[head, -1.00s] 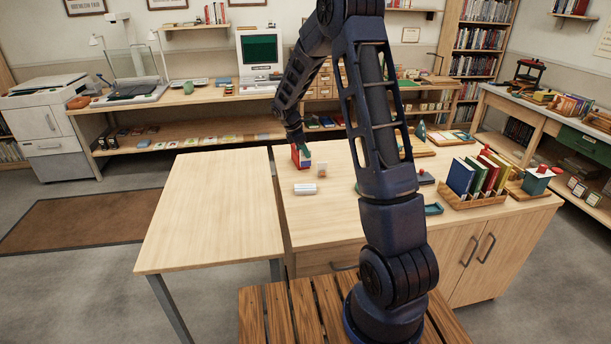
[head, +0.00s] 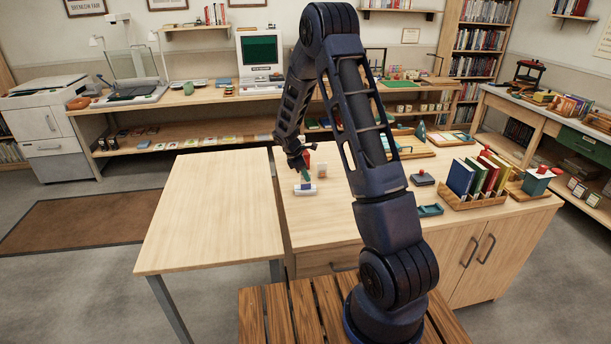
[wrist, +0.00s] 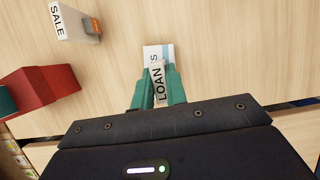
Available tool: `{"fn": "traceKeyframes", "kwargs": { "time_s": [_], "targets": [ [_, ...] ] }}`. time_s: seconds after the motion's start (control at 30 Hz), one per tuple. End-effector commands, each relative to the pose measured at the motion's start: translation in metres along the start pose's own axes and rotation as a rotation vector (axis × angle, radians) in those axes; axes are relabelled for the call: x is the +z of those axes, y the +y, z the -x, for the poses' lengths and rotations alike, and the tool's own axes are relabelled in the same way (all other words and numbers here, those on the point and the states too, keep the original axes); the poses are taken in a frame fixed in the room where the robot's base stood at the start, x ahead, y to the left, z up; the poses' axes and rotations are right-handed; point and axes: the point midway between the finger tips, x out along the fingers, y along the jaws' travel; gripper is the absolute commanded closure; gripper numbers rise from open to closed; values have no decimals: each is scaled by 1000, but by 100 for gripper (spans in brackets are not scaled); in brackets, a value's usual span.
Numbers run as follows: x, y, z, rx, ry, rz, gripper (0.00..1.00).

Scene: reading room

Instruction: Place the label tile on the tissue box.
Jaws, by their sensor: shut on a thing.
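The label tile (wrist: 158,82), white with "LOAN" on it, is between the teal fingers of my gripper (wrist: 157,88) in the wrist view. My gripper is shut on it. A white box with a pale blue part and partly hidden lettering (wrist: 152,52), seemingly the tissue box, lies just beyond and below the tile, partly covered by it. In the head view my gripper (head: 306,175) points down at the white box (head: 299,190) on the wooden counter. A small blue patch shows in front of the box at the fingertips. I cannot tell whether tile and box touch.
A red block (wrist: 45,88) stands left of my gripper in the wrist view. A small white "SALE" box (wrist: 72,22) with an orange part is farther off. A rack of books (head: 478,200) stands at the counter's right. The table (head: 215,205) at left is bare.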

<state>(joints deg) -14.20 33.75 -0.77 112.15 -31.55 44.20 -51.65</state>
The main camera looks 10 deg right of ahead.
Motion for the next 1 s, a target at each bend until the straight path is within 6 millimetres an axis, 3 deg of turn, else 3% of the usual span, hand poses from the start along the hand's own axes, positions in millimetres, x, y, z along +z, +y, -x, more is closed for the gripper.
{"fn": "traceKeyframes", "kwargs": {
  "time_s": [0.23,0.27,0.37,0.73,1.0],
  "targets": [
    [-1,0,-2,0,0,1,100],
    [-1,0,-2,0,0,1,84],
    [-1,0,-2,0,0,1,64],
    [0,0,2,1,0,0,64],
    [0,1,42,4,1,0,64]
  ]
}}
